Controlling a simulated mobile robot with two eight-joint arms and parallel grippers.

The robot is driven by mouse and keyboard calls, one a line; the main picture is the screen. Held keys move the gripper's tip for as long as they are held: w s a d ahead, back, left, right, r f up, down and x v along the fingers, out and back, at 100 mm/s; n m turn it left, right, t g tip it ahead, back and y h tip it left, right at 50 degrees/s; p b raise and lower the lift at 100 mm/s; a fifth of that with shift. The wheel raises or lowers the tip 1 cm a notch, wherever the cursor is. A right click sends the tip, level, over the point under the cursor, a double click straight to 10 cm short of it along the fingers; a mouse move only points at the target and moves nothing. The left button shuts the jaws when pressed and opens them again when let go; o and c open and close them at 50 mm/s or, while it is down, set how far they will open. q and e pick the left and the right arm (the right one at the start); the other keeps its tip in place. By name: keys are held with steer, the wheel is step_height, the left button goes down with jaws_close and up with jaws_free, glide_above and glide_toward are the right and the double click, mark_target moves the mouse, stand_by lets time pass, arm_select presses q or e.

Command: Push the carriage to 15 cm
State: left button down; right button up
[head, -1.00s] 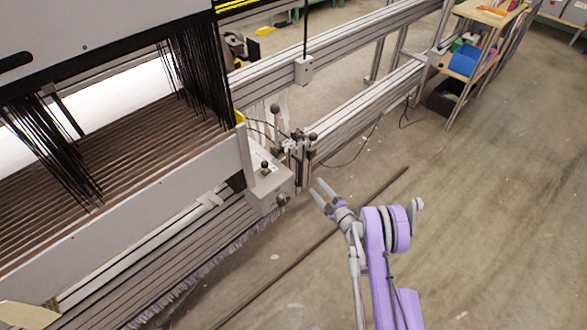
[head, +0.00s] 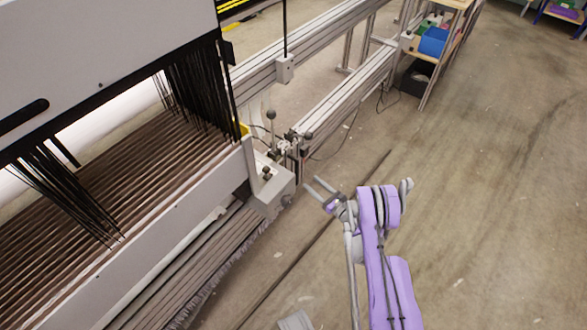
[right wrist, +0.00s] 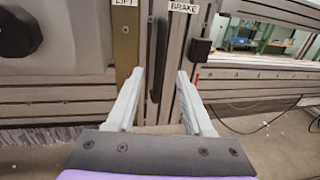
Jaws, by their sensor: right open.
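I cannot identify the carriage for certain. A grey box-shaped unit (head: 272,188) with dark knobs sits at the right end of the machine's long beam in the head view. My right gripper (head: 312,182) is open and empty, just right of this unit and apart from it. In the right wrist view my right gripper (right wrist: 160,72) shows two spread fingers in front of the machine's end. A dark upright bar (right wrist: 154,60) stands between them, beside labels reading LIFT (right wrist: 125,3) and BRAKE (right wrist: 184,7). No distance scale is readable. My left gripper is not in view.
Rows of dark cords (head: 200,85) hang over the machine's brown slats (head: 140,150). Aluminium rails (head: 345,100) run back to shelving with a blue bin (head: 433,41). A dark strip (head: 300,255) lies on the floor (head: 480,200). The floor on the right is open.

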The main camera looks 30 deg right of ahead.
mark_target(297, 169)
steer(key=w, duration=0.3)
steer(key=w+a, duration=0.1)
steer(key=w, duration=0.2)
steer(key=w+a+b, duration=0.1)
steer(key=w, duration=0.3)
steer(key=shift+s, duration=0.1)
jaws_close()
stand_by(1.1)
